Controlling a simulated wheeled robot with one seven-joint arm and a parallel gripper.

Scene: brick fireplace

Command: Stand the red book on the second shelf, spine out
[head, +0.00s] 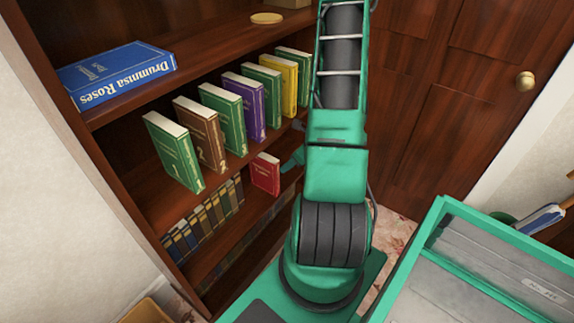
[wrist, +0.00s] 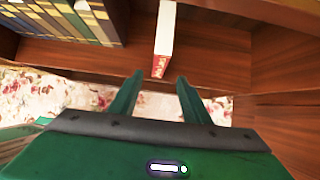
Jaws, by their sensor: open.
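The small red book (head: 265,175) stands upright on the shelf below the numbered books, to the right of a row of old dark books. In the wrist view the red book (wrist: 161,65) shows its pale top edge, with a narrow red end bearing light marks facing my gripper. My gripper (wrist: 160,80) is open, its two green fingers pointing at that end. The fingertips appear just short of the book, with nothing between them. In the head view my arm hides most of the gripper. The shelf board (wrist: 208,60) is bare right of the book.
Old dark books (head: 203,222) fill the left of the same shelf. Several numbered books (head: 222,118) stand on the shelf above. A closed wooden door (head: 440,100) is at the right. A side panel (wrist: 268,65) bounds the shelf.

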